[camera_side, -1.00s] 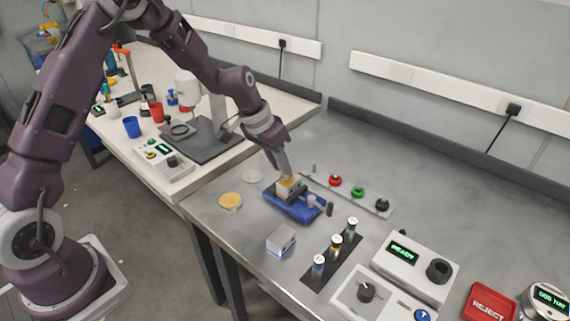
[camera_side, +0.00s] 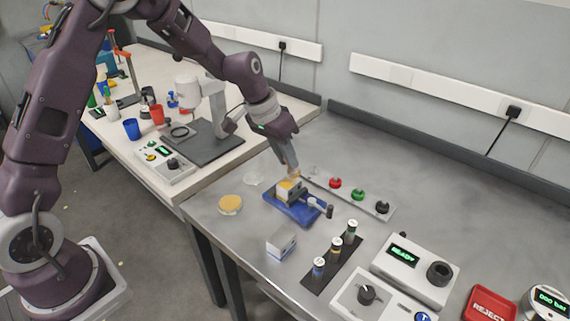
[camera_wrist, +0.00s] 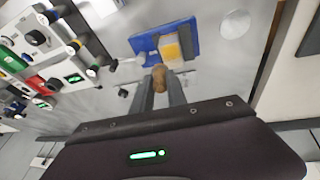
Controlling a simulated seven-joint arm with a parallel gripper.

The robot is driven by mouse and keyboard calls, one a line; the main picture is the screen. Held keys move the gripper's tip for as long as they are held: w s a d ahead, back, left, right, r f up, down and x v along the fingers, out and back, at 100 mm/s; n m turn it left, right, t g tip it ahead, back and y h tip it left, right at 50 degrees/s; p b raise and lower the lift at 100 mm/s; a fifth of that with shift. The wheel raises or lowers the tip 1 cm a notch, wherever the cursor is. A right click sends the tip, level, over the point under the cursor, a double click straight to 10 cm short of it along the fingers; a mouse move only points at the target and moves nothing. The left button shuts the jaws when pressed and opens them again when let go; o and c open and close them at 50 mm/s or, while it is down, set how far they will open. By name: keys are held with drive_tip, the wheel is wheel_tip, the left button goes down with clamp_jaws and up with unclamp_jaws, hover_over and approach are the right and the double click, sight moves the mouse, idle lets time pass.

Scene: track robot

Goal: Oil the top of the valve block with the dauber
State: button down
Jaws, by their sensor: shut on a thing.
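The valve block (camera_side: 287,190) is a pale grey block held in a blue vise (camera_side: 305,213) on the metal bench. Its top shows a yellow-orange area; in the wrist view the block (camera_wrist: 187,42) is part yellow, part grey. My gripper (camera_side: 293,168) is above the block, pointing down at a tilt. It is shut on the dauber, whose rounded brown end (camera_wrist: 160,77) shows between the fingers in the wrist view. The dauber's end appears close to the block's top; I cannot tell whether they touch. A shallow dish with yellow content (camera_side: 230,204) lies left of the vise.
A grey-white box (camera_side: 282,242) stands in front of the vise. Several capped vials stand in a dark rack (camera_side: 322,274) to the right. A strip with coloured knobs (camera_side: 347,195) lies behind the vise.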

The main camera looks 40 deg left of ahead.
drive_tip(key=shift+r, duration=2.25)
drive_tip(key=shift+w, duration=0.1)
drive_tip(key=shift+w+f, duration=0.55)
drive_tip(key=shift+w, duration=0.25)
drive_tip(key=shift+r, duration=0.55)
drive_tip(key=shift+f, duration=3.4)
drive_tip(key=shift+a+f, duration=0.45)
drive_tip(key=shift+f, duration=0.2)
drive_tip(key=shift+a, duration=1.5)
drive_tip(key=shift+d, duration=2)
drive_tip(key=shift+r, duration=4)
